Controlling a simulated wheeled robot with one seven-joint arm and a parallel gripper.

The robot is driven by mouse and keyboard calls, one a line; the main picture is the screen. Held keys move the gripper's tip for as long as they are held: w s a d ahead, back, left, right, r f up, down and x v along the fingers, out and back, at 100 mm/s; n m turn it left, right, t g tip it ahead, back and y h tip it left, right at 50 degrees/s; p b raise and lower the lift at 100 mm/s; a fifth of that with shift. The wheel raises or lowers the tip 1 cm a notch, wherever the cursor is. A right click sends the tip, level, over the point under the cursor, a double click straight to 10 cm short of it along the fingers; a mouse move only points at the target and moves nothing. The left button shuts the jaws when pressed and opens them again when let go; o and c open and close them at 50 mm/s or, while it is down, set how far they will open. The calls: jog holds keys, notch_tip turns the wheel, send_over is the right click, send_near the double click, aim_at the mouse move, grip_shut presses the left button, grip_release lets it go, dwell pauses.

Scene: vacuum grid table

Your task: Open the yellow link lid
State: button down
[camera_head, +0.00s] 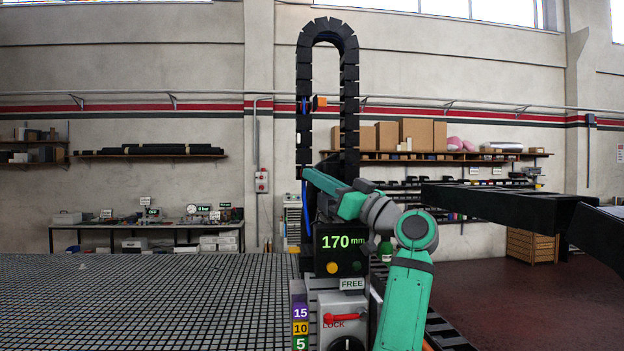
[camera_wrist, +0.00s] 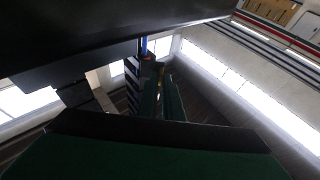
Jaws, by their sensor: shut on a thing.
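A black cable chain (camera_head: 349,110) rises in a tall loop above the black box with the 170 mm display (camera_head: 343,241). My gripper (camera_head: 307,174) reaches up and left to the chain's left run, its teal fingers close together. In the wrist view my gripper (camera_wrist: 161,82) shows two long green fingers, with a small yellow piece (camera_wrist: 161,69) at their tips, seemingly the yellow link lid. The fingers are shut on it. I cannot make out the lid in the head view, nor tell how far it is open.
A small orange piece (camera_head: 319,102) sits higher on the chain's left run. Blue hose (camera_head: 305,205) shows along that run. A black beam (camera_head: 505,203) juts in from the right.

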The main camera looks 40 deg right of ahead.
jog(key=shift+s+d+n+g+y, duration=0.15)
jog(key=shift+n+y, duration=0.15)
jog(key=shift+y, duration=0.25)
jog(key=shift+d+n+g+y, duration=0.2)
jog(key=shift+n+y, duration=0.1)
jog(key=shift+y, duration=0.3)
jog(key=shift+s+d+n+g+y, duration=0.15)
jog(key=shift+n+y, duration=0.15)
jog(key=shift+y, duration=0.25)
jog(key=shift+w, duration=0.1)
jog(key=c, duration=1.9)
grip_release()
jog(key=v, duration=0.6)
jog(key=shift+d+f, duration=0.1)
jog(key=shift+s+d+f, duration=0.2)
jog(key=shift+s+f, duration=0.05)
jog(key=shift+s, duration=0.4)
